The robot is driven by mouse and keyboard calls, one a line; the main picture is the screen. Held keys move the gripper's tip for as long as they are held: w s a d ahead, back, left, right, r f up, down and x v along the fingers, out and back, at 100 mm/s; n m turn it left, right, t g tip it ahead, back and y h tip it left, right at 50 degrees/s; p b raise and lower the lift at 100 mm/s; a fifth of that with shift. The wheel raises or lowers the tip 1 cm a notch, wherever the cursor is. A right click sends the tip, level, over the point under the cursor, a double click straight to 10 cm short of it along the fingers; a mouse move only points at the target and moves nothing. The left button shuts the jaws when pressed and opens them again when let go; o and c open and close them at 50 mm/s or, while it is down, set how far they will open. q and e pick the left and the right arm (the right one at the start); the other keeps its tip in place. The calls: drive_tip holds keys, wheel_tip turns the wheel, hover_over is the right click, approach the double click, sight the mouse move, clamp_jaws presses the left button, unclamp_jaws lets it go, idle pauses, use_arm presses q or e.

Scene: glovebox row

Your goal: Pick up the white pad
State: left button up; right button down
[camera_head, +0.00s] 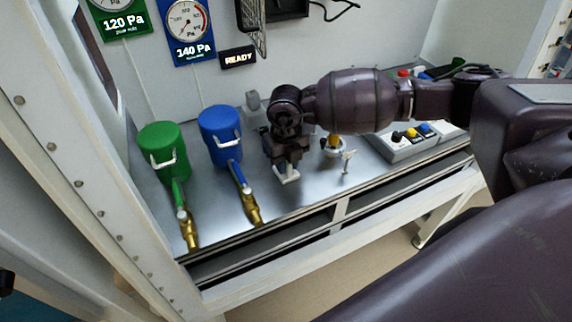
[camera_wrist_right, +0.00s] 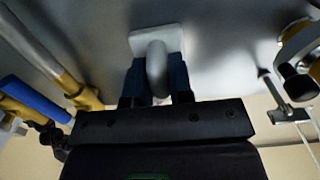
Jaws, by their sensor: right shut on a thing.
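The white pad (camera_head: 287,177) is a small pale plate on the metal bench top, below my right gripper (camera_head: 288,164) in the head view. In the right wrist view the pad (camera_wrist_right: 139,43) shows as a square plate with a rounded upright grip (camera_wrist_right: 157,68) on it. The dark fingers of my right gripper (camera_wrist_right: 157,88) stand on both sides of this grip and are shut on it. The pad appears to rest on the bench; a small gap under it cannot be told. My left gripper is not in view.
A blue canister (camera_head: 220,136) and a green canister (camera_head: 163,152) with brass-ended hoses stand left of the gripper. A brass fitting (camera_head: 333,147), a small T-shaped piece (camera_head: 347,161) and a button box (camera_head: 405,143) are on the right. The bench's front edge is close.

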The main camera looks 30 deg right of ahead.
wheel_tip(320, 180, up, 9)
drive_tip(key=shift+f, duration=0.1)
drive_tip(key=shift+r, duration=0.6)
